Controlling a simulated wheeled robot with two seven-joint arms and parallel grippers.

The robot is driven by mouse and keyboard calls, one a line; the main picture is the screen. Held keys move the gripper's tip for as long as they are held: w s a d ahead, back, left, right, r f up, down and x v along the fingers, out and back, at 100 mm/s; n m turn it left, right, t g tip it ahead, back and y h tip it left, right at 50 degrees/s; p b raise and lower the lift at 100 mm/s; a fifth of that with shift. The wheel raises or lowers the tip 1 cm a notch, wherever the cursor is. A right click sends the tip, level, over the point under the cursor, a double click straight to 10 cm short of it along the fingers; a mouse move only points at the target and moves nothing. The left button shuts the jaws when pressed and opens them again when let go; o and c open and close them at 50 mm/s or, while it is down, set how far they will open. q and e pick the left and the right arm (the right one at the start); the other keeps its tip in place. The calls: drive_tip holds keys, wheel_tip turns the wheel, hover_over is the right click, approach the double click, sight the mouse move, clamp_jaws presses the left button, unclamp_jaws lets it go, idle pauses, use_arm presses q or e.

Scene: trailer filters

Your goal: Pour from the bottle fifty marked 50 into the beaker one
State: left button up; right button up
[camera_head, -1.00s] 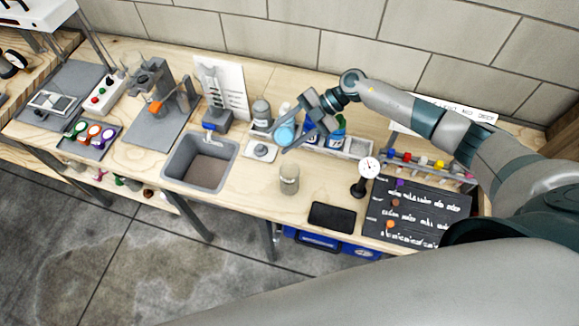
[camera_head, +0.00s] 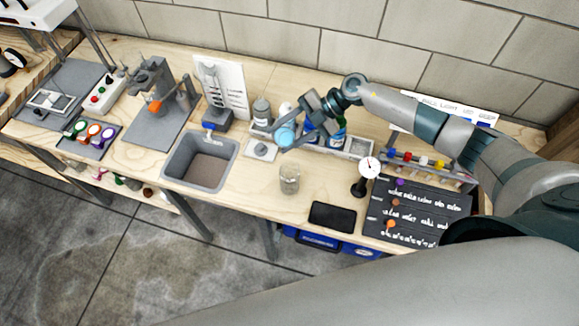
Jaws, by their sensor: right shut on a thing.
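A bottle with a light blue round top (camera_head: 285,136) is between the fingers of my right gripper (camera_head: 289,132). The gripper is shut on it, at the tray's left half. The arm reaches in from the right; I cannot read a 50 on this bottle, and the gripper covers part of it. A clear glass beaker (camera_head: 289,179) stands upright on the bench, in front of the gripper and apart from it. I cannot see a mark on it. My left gripper is not in view.
A white tray (camera_head: 360,147) holds a grey bottle (camera_head: 262,112) and a blue-labelled bottle (camera_head: 338,132). A sink (camera_head: 199,160) lies left of the beaker. A dial gauge (camera_head: 368,168), a black slab (camera_head: 332,216) and a dark board (camera_head: 420,211) are to the right.

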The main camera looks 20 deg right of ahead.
drive_tip(key=shift+s, duration=0.1)
drive_tip(key=shift+f+t, duration=0.15)
drive_tip(key=shift+t, duration=0.15)
drive_tip(key=shift+f+n, duration=0.2)
drive_tip(key=shift+n, duration=0.1)
drive_tip(key=shift+f, duration=0.1)
drive_tip(key=shift+w+f, duration=0.1)
drive_tip(key=shift+w, duration=0.1)
drive_tip(key=shift+f+t+b, duration=0.2)
drive_tip(key=shift+t+b, duration=0.1)
drive_tip(key=shift+b, duration=0.1)
drive_tip(key=shift+f, duration=0.1)
drive_tip(key=shift+w+f+b, duration=0.1)
drive_tip(key=shift+f+b, duration=0.15)
drive_tip(key=shift+b, duration=0.2)
drive_tip(key=shift+n+t, duration=0.3)
